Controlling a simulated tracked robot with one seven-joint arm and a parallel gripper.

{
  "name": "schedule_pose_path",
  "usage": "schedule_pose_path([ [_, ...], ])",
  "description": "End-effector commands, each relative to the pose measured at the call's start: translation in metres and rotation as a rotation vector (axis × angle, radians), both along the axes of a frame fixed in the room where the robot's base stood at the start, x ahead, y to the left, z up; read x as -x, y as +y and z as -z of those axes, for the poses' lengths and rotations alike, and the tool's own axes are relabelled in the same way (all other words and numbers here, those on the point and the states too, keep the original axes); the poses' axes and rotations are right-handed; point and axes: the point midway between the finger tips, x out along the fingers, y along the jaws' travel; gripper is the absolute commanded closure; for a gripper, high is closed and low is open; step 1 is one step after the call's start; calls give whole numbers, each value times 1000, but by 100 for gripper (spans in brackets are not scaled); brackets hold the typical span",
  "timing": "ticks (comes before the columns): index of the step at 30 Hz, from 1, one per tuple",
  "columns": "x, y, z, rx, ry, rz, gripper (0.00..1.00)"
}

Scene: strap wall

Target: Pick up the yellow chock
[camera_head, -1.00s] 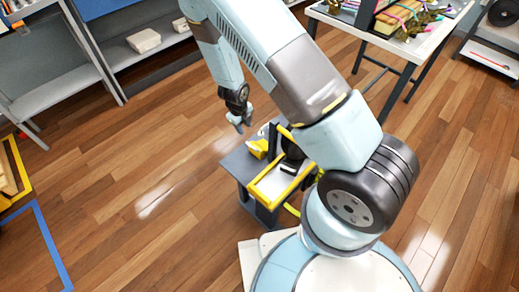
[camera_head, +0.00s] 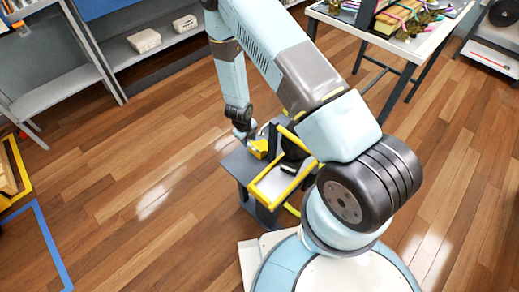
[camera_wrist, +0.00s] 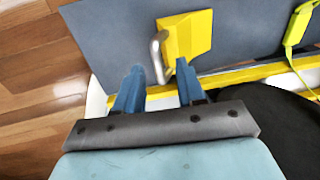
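The yellow chock (camera_head: 258,148) rests on the small dark grey table (camera_head: 237,166). In the wrist view the chock (camera_wrist: 192,36) lies just beyond my fingertips, with a bent grey metal handle (camera_wrist: 156,52) at its left side. My gripper (camera_wrist: 160,67) is open, its two blue fingers apart. The handle's near end lies between the lines of the fingers, and the right fingertip is close to the chock's near edge. I cannot tell whether they touch. In the head view my gripper (camera_head: 246,137) is low beside the chock, its fingers mostly hidden.
A yellow-green item (camera_wrist: 297,27) lies right of the chock in the wrist view. A white table (camera_head: 425,45) and grey shelves (camera_head: 120,60) stand farther off.

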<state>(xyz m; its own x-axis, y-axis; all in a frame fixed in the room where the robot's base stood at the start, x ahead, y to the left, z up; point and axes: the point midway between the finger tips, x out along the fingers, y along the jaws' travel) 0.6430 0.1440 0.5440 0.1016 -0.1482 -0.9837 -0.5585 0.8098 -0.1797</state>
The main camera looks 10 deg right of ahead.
Motion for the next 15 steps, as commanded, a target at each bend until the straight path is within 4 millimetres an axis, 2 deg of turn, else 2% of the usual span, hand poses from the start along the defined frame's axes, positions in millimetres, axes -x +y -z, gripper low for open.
schedule_pose_path([
  [5, 1, -2, 8, 0, 2, 1, 61],
  [15, 3, -9, 47, 0, 2, 1, 61],
])
